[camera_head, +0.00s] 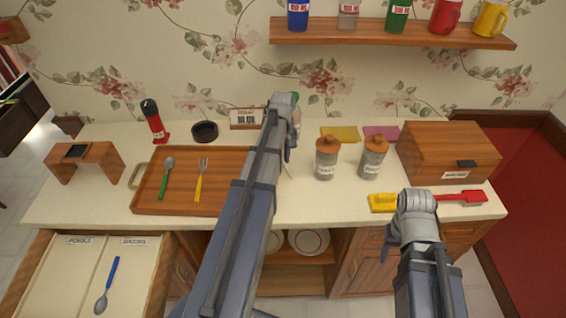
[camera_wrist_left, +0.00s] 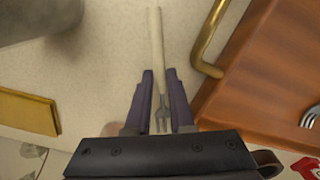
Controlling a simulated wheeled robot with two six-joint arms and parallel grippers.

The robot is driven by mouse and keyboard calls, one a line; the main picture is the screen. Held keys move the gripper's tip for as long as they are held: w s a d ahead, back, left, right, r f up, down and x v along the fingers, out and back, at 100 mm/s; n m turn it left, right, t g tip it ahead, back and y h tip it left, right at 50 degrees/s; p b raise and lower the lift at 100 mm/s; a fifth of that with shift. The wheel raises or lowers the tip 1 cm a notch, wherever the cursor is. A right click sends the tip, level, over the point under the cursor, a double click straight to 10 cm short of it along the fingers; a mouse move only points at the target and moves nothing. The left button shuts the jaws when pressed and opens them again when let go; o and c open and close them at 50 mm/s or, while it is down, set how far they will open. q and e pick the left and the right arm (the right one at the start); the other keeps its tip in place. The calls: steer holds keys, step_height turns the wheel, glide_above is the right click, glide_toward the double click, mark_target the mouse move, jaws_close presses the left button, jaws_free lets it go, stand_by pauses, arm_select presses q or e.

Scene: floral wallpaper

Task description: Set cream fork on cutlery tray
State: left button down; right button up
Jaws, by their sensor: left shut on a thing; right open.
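The cream fork (camera_wrist_left: 156,55) is between the fingers of my left gripper (camera_wrist_left: 160,95) in the left wrist view, held near its tines, handle pointing away. My left gripper (camera_head: 290,150) is shut on it, over the counter right of the tray; in the head view my arm hides most of the fork. I cannot tell how far the fork is above the counter. The wooden cutlery tray (camera_head: 148,206) holds a green spoon (camera_head: 165,180) and a yellow fork (camera_head: 200,181). My right gripper (camera_head: 417,203) is open at the counter's right; its fingers are mostly hidden.
The tray's brass handle (camera_wrist_left: 205,50) is close beside the fork. Two jars (camera_head: 326,160) (camera_head: 373,158) stand to the right. An open drawer (camera_head: 75,280) holds a blue spoon (camera_head: 108,285).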

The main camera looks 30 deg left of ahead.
mark_target(283, 161)
arm_select(q)
steer(key=shift+r, duration=0.1)
stand_by(0.4)
step_height(283, 161, up, 8)
steer(key=p, duration=0.8)
steer(key=shift+r+p, duration=0.15)
steer(key=shift+p, duration=0.15)
